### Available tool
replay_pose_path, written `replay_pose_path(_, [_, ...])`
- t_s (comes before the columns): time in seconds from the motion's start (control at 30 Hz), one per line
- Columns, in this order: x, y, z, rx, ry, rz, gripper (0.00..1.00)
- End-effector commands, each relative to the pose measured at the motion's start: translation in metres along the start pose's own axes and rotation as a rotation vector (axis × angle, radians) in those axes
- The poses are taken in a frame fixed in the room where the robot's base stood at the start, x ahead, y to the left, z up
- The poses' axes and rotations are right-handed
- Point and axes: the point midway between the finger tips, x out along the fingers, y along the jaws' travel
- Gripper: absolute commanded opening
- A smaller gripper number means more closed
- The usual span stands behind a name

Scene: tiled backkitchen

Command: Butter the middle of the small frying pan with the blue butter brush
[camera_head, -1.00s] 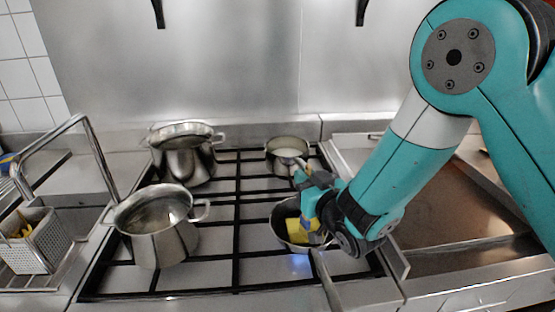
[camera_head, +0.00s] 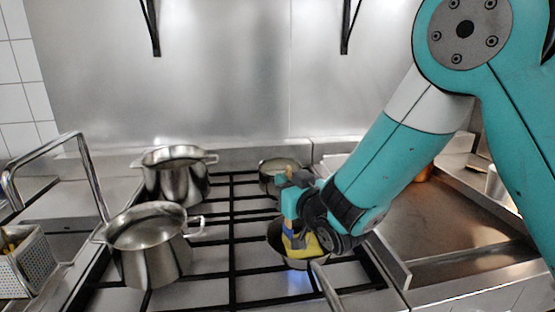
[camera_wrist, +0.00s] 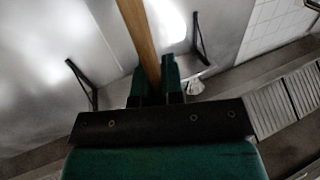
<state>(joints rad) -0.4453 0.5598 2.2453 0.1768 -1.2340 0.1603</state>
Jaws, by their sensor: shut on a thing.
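The small frying pan (camera_head: 277,257) sits on the front right burner, its handle (camera_head: 327,290) pointing towards me. A blue glow shows under it. My gripper (camera_head: 297,192) is over the pan, shut on the brush. In the wrist view, the brush's wooden handle (camera_wrist: 140,40) rises between the fingers (camera_wrist: 158,88). In the head view, a blue part (camera_head: 289,227) shows below the gripper and a yellow part (camera_head: 300,246) lies low in the pan. I cannot tell whether the yellow touches the pan's bottom. My wrist hides part of the pan's right side.
A tall steel pot (camera_head: 152,250) stands front left, another (camera_head: 176,182) back left. A smaller pot (camera_head: 267,180) stands behind my gripper. A perforated steel basket (camera_head: 28,262) is at far left. A steel counter (camera_head: 430,225) lies right of the stove.

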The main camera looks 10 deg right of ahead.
Motion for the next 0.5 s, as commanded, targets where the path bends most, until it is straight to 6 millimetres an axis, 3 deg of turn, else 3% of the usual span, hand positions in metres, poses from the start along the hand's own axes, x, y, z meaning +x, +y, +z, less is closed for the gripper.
replay_pose_path(0.5, [0.003,-0.009,-0.048,0.001,-0.003,-0.014,0.00])
